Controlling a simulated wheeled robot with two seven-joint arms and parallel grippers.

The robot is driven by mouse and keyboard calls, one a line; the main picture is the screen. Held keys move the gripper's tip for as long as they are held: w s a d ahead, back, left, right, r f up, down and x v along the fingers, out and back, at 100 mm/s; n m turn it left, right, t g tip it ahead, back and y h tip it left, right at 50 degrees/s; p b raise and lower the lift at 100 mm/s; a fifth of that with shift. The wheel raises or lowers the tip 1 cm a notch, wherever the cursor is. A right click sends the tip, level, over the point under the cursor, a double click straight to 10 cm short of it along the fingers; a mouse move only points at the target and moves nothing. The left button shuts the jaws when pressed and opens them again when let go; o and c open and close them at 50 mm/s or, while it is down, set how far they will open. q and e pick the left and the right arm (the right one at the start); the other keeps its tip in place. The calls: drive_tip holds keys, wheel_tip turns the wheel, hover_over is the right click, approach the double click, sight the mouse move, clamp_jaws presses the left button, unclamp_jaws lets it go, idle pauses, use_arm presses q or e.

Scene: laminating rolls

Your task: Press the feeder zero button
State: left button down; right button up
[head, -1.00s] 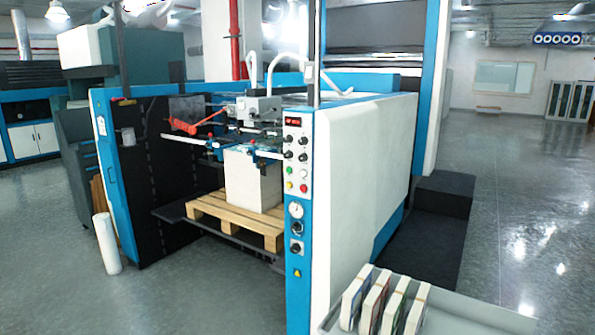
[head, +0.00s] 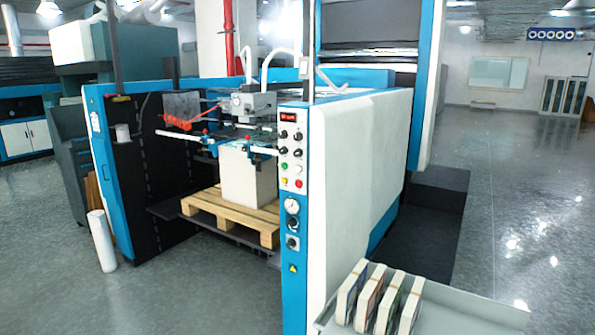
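The feeder's control panel (head: 292,148) is on the front post of the blue and white machine, right of the middle in the head view. It has a red digital display (head: 288,117) at the top and black knobs below it. The labels are too small to read, so I cannot tell which one is the feeder zero button. Neither of my grippers is in view.
A pallet (head: 232,217) with a white stack (head: 249,177) stands inside the feeder. A grey tray (head: 470,315) with several bundles is at the lower right. A white roll (head: 102,240) stands on the floor at left. The floor in front of the feeder is clear.

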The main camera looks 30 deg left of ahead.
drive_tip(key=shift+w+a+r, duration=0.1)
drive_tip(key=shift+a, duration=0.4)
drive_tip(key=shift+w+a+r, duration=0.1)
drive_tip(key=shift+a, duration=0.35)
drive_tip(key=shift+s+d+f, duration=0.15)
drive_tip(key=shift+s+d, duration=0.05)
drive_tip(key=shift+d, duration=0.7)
